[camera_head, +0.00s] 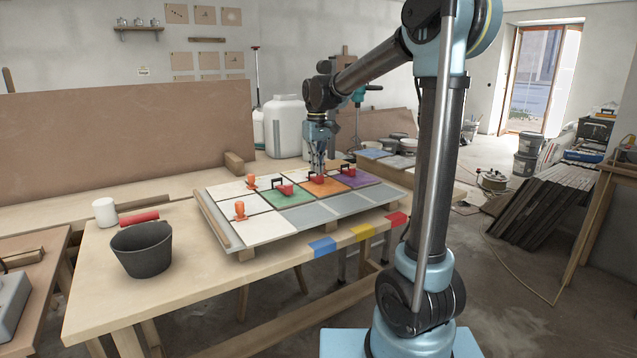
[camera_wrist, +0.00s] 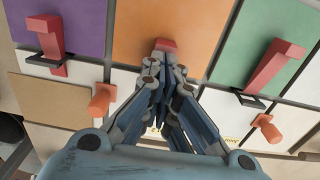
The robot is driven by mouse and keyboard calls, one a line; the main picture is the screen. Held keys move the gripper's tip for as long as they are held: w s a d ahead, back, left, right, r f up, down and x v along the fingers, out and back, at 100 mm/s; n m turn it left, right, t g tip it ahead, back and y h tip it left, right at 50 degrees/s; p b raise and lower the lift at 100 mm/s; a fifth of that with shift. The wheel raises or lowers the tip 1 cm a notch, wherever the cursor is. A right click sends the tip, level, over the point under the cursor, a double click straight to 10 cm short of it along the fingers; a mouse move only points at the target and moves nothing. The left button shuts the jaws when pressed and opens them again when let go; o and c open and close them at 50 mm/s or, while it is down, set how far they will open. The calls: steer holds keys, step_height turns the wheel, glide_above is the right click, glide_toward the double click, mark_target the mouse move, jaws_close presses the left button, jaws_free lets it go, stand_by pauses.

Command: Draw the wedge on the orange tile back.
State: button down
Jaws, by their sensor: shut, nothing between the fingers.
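The orange tile (camera_head: 330,190) lies between the green tile (camera_head: 287,198) and the purple tile (camera_head: 358,179) on the raised board. It fills the top middle of the wrist view (camera_wrist: 195,22). Its wedge, a red piece (camera_wrist: 166,45), shows just beyond my fingertips; most of it is hidden behind the fingers. My gripper (camera_wrist: 165,68) points down at the tile, with its fingertips together at the wedge's near end. I cannot tell whether they touch it. In the head view my gripper (camera_head: 318,172) stands over the orange tile, and the wedge (camera_head: 316,180) is partly covered.
Red wedges with black frames also sit at the green (camera_wrist: 275,65) and purple (camera_wrist: 50,38) tiles. Orange knobbed pieces (camera_wrist: 101,99) (camera_wrist: 266,127) stand near my fingers on either side. A dark bucket (camera_head: 142,250) and white cup (camera_head: 105,212) stand on the table's left.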

steer(key=shift+s+d+r, duration=0.2)
steer(key=shift+s+d, duration=0.35)
steer(key=shift+s, duration=0.25)
steer(key=shift+s+d+r, duration=0.2)
steer(key=shift+s+d, duration=0.35)
steer(key=shift+s, duration=0.3)
steer(key=shift+s+d+r, duration=0.2)
steer(key=shift+s+d, duration=0.35)
steer(key=shift+s, duration=0.25)
stand_by(1.0)
steer(key=shift+r, duration=0.1)
steer(key=shift+w+a+r, duration=0.1)
steer(key=shift+w+r, duration=0.05)
steer(key=shift+r, duration=2.75)
step_height(320, 180, up, 12)
steer(key=s+d+f+m+t, duration=0.1)
steer(key=s+d+f+m, duration=0.2)
steer(key=s+d+f, duration=1.1)
steer(key=s+d+f+m, duration=0.1)
steer(key=s+f, duration=0.3)
steer(key=f, duration=0.3)
steer(key=s+d+f+m, duration=0.1)
steer(key=s+d+f, duration=0.1)
steer(key=s+f, duration=0.2)
steer(key=s+d+f+m+t, duration=0.1)
steer(key=s+f, duration=0.4)
steer(key=f, duration=0.6)
steer(key=shift+d+m, duration=0.3)
steer(key=shift+d, duration=0.05)
